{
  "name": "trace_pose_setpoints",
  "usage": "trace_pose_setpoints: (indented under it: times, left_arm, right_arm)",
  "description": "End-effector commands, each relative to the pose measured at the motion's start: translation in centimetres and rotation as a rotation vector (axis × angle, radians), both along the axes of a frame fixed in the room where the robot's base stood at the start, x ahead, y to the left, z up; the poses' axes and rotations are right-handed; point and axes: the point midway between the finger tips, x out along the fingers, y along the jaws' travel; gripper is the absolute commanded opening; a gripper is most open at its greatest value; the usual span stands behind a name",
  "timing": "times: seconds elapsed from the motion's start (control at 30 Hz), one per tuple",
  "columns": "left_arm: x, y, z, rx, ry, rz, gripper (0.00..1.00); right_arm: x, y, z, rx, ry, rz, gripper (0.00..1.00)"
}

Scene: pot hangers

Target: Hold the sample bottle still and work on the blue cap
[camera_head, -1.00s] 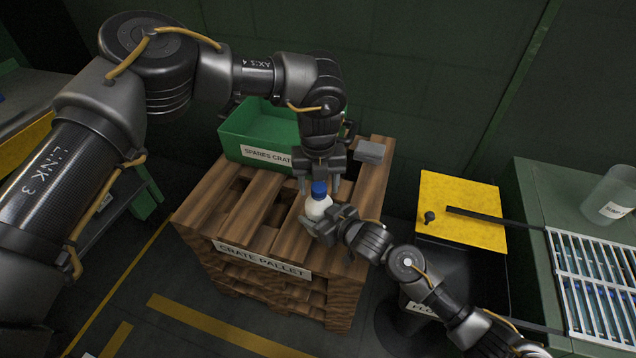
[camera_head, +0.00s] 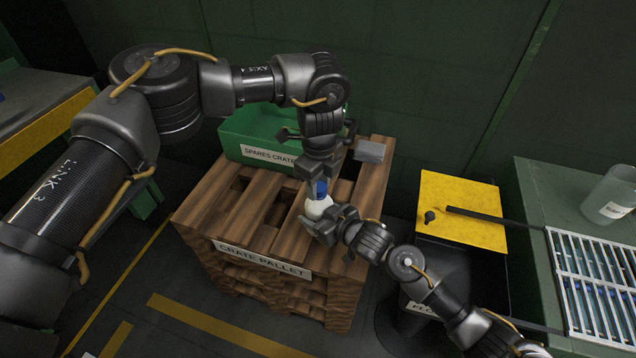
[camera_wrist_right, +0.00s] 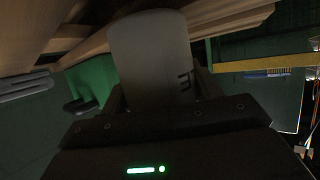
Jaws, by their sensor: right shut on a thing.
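The white sample bottle (camera_head: 317,207) stands upright over the wooden crate pallet (camera_head: 215,190). Its blue cap (camera_head: 321,187) is partly covered by my left gripper. My right gripper (camera_head: 321,221) is shut on the bottle's body from the front right. In the right wrist view the pale bottle (camera_wrist_right: 152,55) sits between the right fingers, with dark print on its side. My left gripper (camera_head: 319,186) points down at the cap from above. A finger lies in front of the cap, and whether the jaws press on it cannot be told.
A green spares crate (camera_head: 245,140) stands behind on the pallet, with a small grey block (camera_head: 369,151) to its right. A yellow-topped bin (camera_head: 458,205) stands right of the pallet. A green bench with a white rack (camera_head: 600,285) and a clear beaker (camera_head: 608,195) is far right.

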Motion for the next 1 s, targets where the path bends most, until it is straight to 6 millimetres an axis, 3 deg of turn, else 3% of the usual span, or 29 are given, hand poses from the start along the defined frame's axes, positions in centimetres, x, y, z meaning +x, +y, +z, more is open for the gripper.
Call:
trace_pose_setpoints:
  times: [0.1, 0.27, 1.0]
  left_arm:
    - [-0.01, -0.01, 0.01, 0.0, 0.0, -0.001, 0.08]
    - [-0.01, 0.0, 0.01, 0.0, 0.0, -0.076, 0.08]
    - [-0.02, 0.03, -0.07, 0.001, 0.002, -1.397, 0.08]
  right_arm:
    - [0.02, 0.0, 0.03, 0.001, -0.001, 0.0, 0.22]
    - [0.02, -0.01, 0.03, 0.001, -0.001, 0.0, 0.22]
    - [0.06, -0.05, 0.04, 0.001, 0.0, -0.001, 0.22]
